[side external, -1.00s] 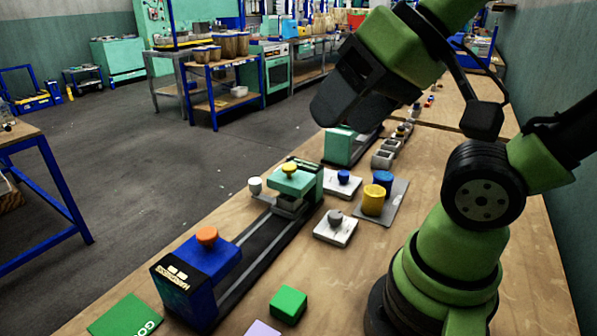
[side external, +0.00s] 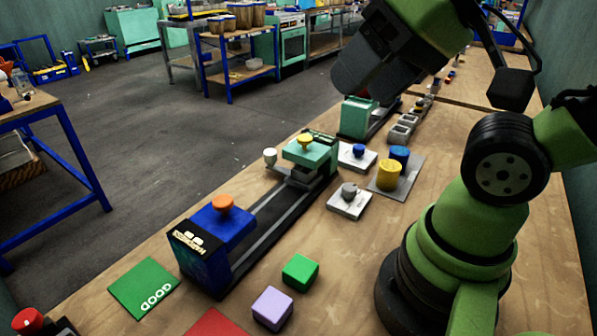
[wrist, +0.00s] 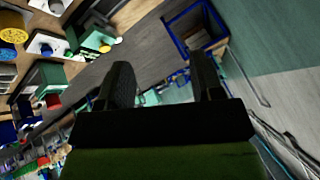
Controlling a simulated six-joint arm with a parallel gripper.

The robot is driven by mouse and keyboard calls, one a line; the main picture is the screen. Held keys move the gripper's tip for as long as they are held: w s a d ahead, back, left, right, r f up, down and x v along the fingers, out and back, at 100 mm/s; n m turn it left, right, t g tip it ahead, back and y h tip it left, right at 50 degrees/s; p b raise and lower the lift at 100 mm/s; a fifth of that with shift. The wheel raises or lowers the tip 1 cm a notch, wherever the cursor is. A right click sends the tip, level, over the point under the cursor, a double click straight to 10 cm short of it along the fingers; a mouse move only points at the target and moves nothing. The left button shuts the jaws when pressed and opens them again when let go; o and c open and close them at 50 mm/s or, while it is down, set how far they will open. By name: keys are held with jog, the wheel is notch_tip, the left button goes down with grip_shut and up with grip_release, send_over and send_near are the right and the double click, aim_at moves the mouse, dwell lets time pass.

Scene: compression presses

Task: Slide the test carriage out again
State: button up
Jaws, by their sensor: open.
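A press with a long dark rail (side external: 283,222) stands on the wooden bench. At its near end is a blue block with an orange knob (side external: 223,203). At its far end is a mint-green block with a yellow knob (side external: 305,140), beside a darker green upright. I cannot tell for certain which part is the test carriage. My gripper (side external: 366,82) is open and empty, high above the bench and behind the press, apart from everything. In the wrist view its two dark fingers (wrist: 162,78) are spread, with only distant background between them.
A second mint-green press (side external: 357,117) stands farther back. Right of the rail are a white plate with a grey knob (side external: 349,191), another with a blue knob (side external: 358,149), and a yellow cylinder (side external: 390,174). Green (side external: 300,270) and lilac (side external: 272,305) cubes and a green mat (side external: 143,288) lie in front.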

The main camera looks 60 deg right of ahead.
dwell(0.3)
jog(key=n+g+h, duration=0.1)
jog(key=g+h, duration=0.1)
jog(key=g, duration=0.5)
send_over(271, 152)
notch_tip(271, 152, down, 19)
jog(key=shift+r, duration=0.2)
notch_tip(271, 152, down, 9)
